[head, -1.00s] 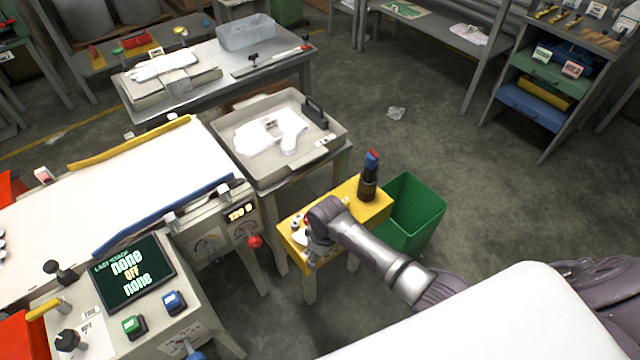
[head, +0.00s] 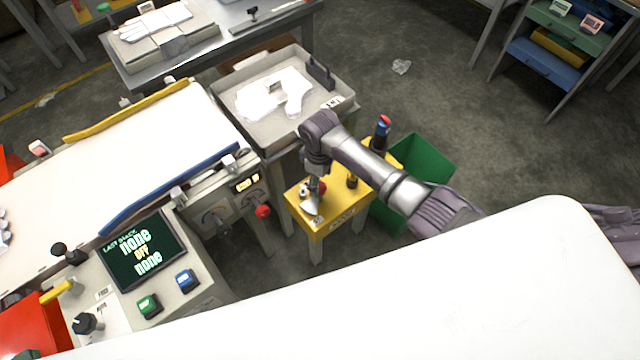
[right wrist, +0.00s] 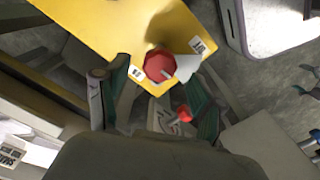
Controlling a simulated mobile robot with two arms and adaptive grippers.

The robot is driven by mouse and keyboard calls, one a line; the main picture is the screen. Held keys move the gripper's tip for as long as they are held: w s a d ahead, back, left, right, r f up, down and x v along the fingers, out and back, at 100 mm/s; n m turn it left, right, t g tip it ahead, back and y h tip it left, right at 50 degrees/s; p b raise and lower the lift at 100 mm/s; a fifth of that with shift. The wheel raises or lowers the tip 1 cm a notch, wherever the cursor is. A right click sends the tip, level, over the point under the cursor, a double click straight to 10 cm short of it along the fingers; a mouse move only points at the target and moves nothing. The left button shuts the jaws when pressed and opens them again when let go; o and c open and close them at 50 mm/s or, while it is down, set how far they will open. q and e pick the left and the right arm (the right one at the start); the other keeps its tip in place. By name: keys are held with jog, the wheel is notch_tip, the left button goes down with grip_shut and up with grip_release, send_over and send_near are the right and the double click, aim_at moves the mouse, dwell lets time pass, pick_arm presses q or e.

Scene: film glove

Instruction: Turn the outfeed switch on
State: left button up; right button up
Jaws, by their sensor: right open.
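A yellow stand (head: 348,208) has a red knob (head: 321,188) and a pale pointed piece (head: 311,208) on its left end. In the right wrist view the red knob (right wrist: 159,66) shows on the yellow top (right wrist: 105,30), near small labels too blurred to read. I cannot tell which control is the outfeed switch. My right gripper (head: 316,172) points down above the stand's left end. Its open fingers (right wrist: 162,94) hold nothing; the knob appears just beyond them. My left gripper is out of view.
The machine's front panel carries another red knob (head: 263,211), left of the stand. A grey tray (head: 325,115) with white gloves stands behind. A green bin (head: 425,160) stands right of the stand, with dark red- and blue-topped tools (head: 382,132) nearby. Floor is free farther right.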

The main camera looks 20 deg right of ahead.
aim_at(316, 201)
notch_tip(316, 201, down, 2)
jog(key=shift+f, duration=0.5)
jog(key=shift+c, duration=0.2)
jog(key=c, duration=1.1)
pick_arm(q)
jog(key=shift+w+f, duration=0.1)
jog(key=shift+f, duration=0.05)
